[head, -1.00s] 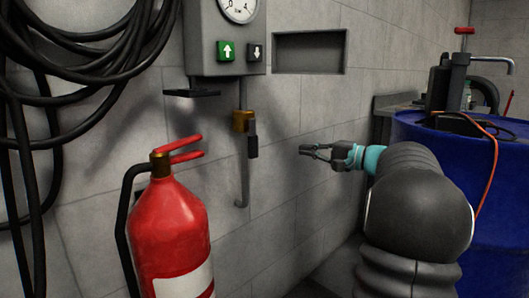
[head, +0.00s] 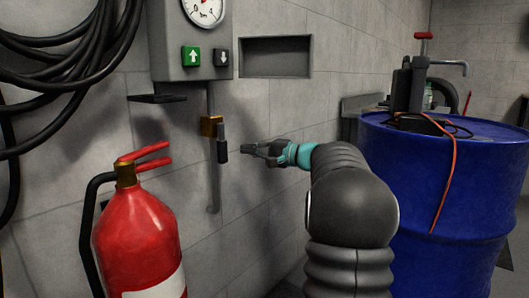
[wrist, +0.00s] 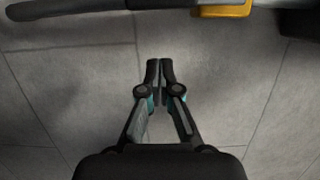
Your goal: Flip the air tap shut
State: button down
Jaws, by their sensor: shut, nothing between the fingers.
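The air tap has a brass body (head: 210,126) on a thin grey pipe against the block wall. Its black lever (head: 222,150) hangs straight down in front of the pipe. My gripper (head: 246,149) is just right of the lever in the head view, at about its height, with a small gap showing between them. In the wrist view the fingertips (wrist: 160,68) are together and empty. The brass body (wrist: 222,10) shows at that view's top edge, cut off. Which dark part beside it is the lever, I cannot tell.
A grey gauge box (head: 190,62) with green and black arrow buttons is above the tap. A red fire extinguisher (head: 138,240) stands front left, near the tap. Black hose (head: 75,60) hangs at left. A blue drum (head: 450,190) stands right of my arm. A recess (head: 275,57) is in the wall.

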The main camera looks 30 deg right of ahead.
aim_at(222, 143)
jog(key=a, duration=0.4)
jog(key=shift+s+a, duration=0.15)
jog(key=shift+s, duration=0.2)
jog(key=shift+s+f+b, duration=0.1)
jog(key=shift+b, duration=0.2)
